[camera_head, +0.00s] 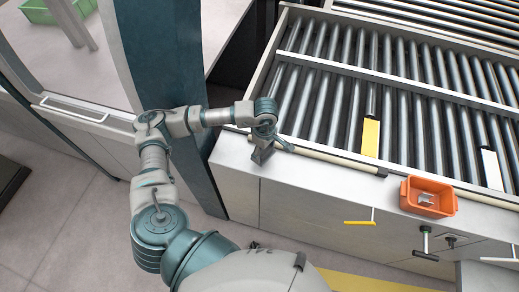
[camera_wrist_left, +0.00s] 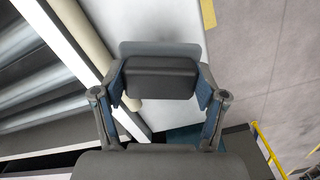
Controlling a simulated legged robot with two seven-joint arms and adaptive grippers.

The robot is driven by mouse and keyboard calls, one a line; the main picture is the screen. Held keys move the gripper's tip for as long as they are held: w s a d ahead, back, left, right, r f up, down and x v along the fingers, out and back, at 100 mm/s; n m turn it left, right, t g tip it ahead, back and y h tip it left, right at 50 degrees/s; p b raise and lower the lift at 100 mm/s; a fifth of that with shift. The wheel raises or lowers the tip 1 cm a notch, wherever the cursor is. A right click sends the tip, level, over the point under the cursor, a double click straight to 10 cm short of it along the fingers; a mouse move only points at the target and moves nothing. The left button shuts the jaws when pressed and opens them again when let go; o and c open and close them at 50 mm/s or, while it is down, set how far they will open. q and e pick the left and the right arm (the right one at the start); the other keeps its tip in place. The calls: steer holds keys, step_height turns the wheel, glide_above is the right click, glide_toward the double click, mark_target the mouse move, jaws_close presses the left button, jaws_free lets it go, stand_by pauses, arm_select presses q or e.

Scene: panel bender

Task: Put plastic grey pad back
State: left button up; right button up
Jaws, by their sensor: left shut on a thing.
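My left gripper (camera_head: 264,138) is over the light machine ledge beside the left end of the roller bed. In the left wrist view the gripper (camera_wrist_left: 160,90) is shut on a dark grey pad (camera_wrist_left: 160,78), a block held between its two fingers. A lighter grey edge of it shows beyond the fingertips. In the head view the pad (camera_head: 262,155) is small and dark, just below the gripper. I cannot tell whether it touches the ledge. My right gripper is not in view.
An orange bin (camera_head: 428,198) with small grey pieces stands on the ledge (camera_head: 310,178) to the right. A yellow strip (camera_head: 371,137) and a white strip (camera_head: 491,168) lie among the rollers (camera_head: 330,100). A beige rail (camera_head: 340,157) runs along the bed's front. Handles stick out from the cabinet front.

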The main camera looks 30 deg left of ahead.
mark_target(262, 153)
arm_select(q)
steer(key=shift+w+a, duration=0.4)
steer(key=shift+a, duration=0.2)
steer(key=shift+s+d+f, duration=0.1)
steer(key=shift+f, duration=0.1)
steer(key=f, duration=0.1)
steer(key=f+p, duration=0.1)
steer(key=shift+s+d+f, duration=0.1)
steer(key=shift+d+f, duration=0.15)
steer(key=shift+f, duration=0.25)
steer(key=shift+a, duration=0.25)
steer(key=o, duration=0.8)
steer(key=shift+a+f, duration=0.15)
steer(key=o, duration=0.4)
steer(key=shift+a, duration=0.25)
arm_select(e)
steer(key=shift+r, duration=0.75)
